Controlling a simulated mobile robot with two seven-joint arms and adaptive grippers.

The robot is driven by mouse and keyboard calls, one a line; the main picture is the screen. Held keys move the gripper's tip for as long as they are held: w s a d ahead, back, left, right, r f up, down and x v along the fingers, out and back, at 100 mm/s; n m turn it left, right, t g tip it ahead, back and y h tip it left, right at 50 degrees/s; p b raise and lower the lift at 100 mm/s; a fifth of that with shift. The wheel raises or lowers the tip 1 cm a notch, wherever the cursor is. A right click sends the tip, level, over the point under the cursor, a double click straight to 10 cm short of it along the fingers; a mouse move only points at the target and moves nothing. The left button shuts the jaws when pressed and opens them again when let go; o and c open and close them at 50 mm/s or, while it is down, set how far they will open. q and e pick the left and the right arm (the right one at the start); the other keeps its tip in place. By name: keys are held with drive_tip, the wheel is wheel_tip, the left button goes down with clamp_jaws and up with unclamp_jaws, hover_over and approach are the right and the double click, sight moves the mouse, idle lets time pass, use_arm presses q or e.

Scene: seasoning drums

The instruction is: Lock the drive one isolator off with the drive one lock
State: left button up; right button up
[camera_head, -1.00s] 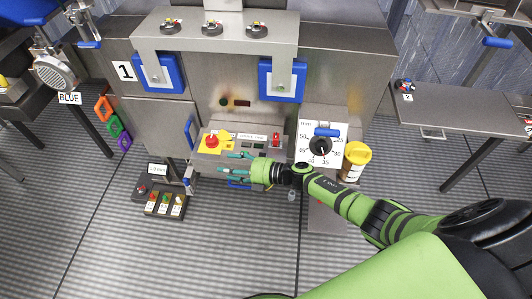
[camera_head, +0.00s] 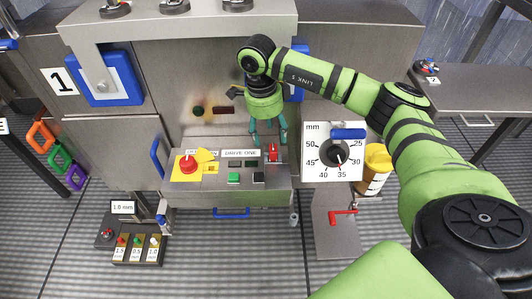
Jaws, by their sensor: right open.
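The DRIVE ONE panel (camera_head: 238,190) is on the machine front. At its left is a red knob (camera_head: 188,163) on a yellow plate with a yellow tag beside it; at its right end is a small upright red piece (camera_head: 272,153). I cannot tell which of these is the isolator or the lock. My right gripper (camera_head: 268,135) points down with its teal fingers apart, just above or behind the red piece. Contact cannot be made out, and nothing shows between the fingers. My left gripper is not in view.
A dial plate (camera_head: 333,151) and a yellow-lidded jar (camera_head: 376,170) stand right of the panel. A red crank (camera_head: 343,212) is below. Orange, green and purple frames (camera_head: 60,157) hang at the left. A button box (camera_head: 138,248) sits low left. Small coloured items (camera_head: 427,68) lie on the right table.

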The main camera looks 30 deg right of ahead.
sight(273, 148)
drive_tip(key=f, duration=0.2)
drive_tip(key=s+f, duration=0.1)
drive_tip(key=f, duration=0.3)
drive_tip(key=shift+s+d+f, duration=0.15)
drive_tip(key=shift+d+f, duration=0.1)
clamp_jaws()
